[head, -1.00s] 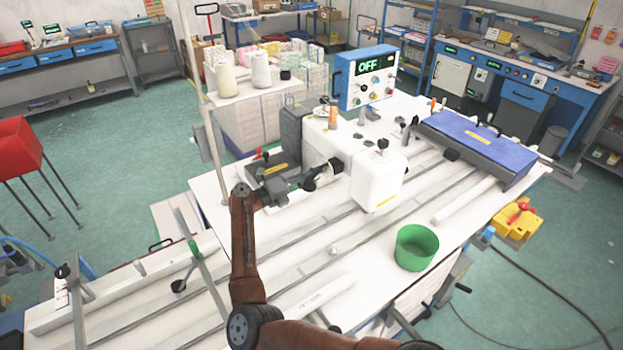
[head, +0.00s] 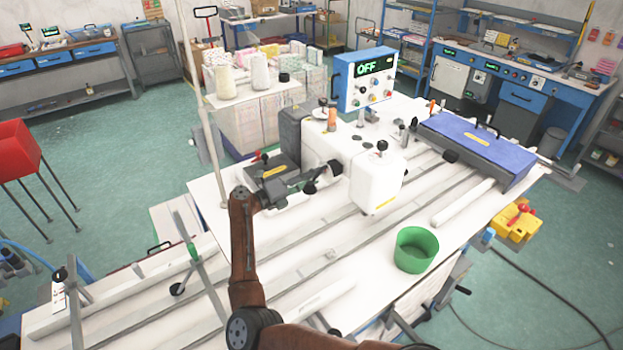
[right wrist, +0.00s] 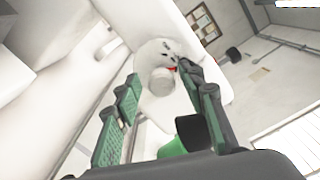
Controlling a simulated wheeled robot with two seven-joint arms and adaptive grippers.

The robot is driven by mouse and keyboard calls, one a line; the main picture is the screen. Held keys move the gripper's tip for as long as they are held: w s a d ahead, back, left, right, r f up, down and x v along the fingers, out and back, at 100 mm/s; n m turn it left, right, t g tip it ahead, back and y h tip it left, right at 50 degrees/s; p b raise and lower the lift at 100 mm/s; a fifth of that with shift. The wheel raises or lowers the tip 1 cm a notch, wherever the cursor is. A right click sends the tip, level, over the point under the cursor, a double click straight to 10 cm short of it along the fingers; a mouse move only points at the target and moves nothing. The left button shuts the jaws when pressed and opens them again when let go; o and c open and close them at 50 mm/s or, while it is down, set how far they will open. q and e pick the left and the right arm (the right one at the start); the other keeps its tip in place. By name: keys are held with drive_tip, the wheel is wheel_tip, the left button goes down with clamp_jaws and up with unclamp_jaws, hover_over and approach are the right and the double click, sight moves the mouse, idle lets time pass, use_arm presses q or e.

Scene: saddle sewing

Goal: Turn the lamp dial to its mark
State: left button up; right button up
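The lamp dial, a pale round knob (right wrist: 162,82), shows in the right wrist view on a white rounded housing (right wrist: 150,52). Dark marks and a small red mark (right wrist: 171,69) lie by its far edge. My right gripper (right wrist: 158,90) is open, its green-padded fingers either side of the dial in the picture; I cannot tell whether they touch it. In the head view, my right gripper (head: 318,178) is beside the white sewing machine (head: 372,180), and the dial cannot be made out. My left gripper is out of view.
A control box (head: 365,80) reading OFF stands behind the machine. A green bin (head: 416,250) sits on the white table at front right, and a blue case (head: 478,148) lies further right. Thread cones (head: 260,72) stand on a small shelf at the back left.

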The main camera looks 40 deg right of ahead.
drive_tip(key=shift+r, duration=0.1)
drive_tip(key=a, duration=0.8)
drive_tip(key=shift+w, duration=0.45)
